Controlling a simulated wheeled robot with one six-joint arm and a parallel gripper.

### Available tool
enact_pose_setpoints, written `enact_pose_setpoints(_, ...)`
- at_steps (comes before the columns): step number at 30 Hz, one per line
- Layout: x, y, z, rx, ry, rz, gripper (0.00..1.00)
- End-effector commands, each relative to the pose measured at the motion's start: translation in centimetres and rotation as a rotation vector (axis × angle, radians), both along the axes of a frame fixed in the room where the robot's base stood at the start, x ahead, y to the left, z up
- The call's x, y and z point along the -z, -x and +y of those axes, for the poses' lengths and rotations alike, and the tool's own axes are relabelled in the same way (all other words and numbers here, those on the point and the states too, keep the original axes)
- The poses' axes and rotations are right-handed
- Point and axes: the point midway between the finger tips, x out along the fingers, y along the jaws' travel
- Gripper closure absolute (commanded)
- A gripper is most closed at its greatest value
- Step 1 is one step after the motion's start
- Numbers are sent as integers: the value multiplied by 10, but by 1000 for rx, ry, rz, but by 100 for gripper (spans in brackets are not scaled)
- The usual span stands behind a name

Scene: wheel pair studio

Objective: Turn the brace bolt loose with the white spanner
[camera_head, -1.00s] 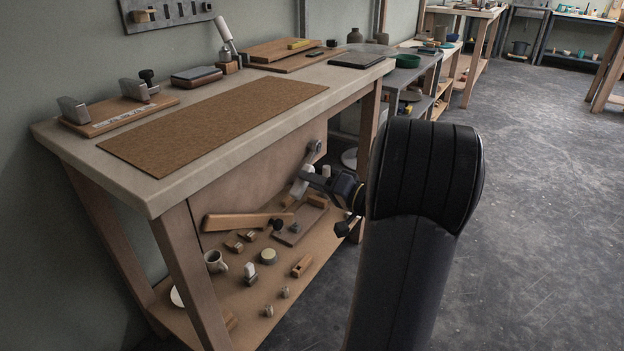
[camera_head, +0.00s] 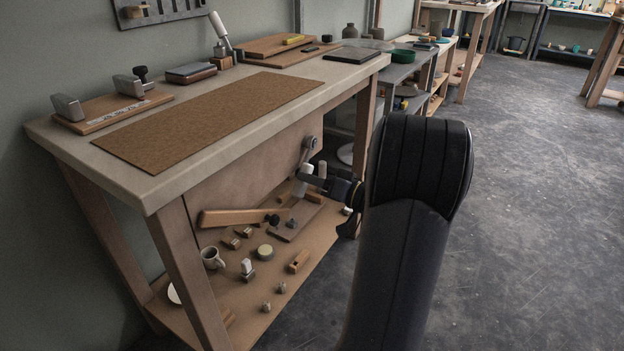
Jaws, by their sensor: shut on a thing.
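The white spanner (camera_head: 302,172) is below the bench top, at the right end of the bench's brace panel (camera_head: 250,165). Its grey head (camera_head: 311,143) is at the panel's edge, where the brace bolt would sit; the bolt itself is too small to make out. The spanner hangs down from its head, slightly tilted to the left. My gripper (camera_head: 306,180) is shut on the spanner's handle, reaching in from the right. My dark arm hides part of the gripper's wrist and the bench's right side.
The lower shelf (camera_head: 215,280) holds a wooden bar (camera_head: 235,217), a mug (camera_head: 211,257), a round tin (camera_head: 265,251) and several small blocks. A bench leg (camera_head: 364,130) stands close to my gripper. The floor (camera_head: 530,220) at the right is clear.

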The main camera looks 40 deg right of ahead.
Motion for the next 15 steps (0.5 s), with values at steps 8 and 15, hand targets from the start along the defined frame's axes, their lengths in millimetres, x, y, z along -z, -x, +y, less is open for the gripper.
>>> enact_pose_setpoints(8,9,-6,-12,-2,177,-72,100)
enact_pose_setpoints(15,13,-9,-19,-2,274,-112,100)
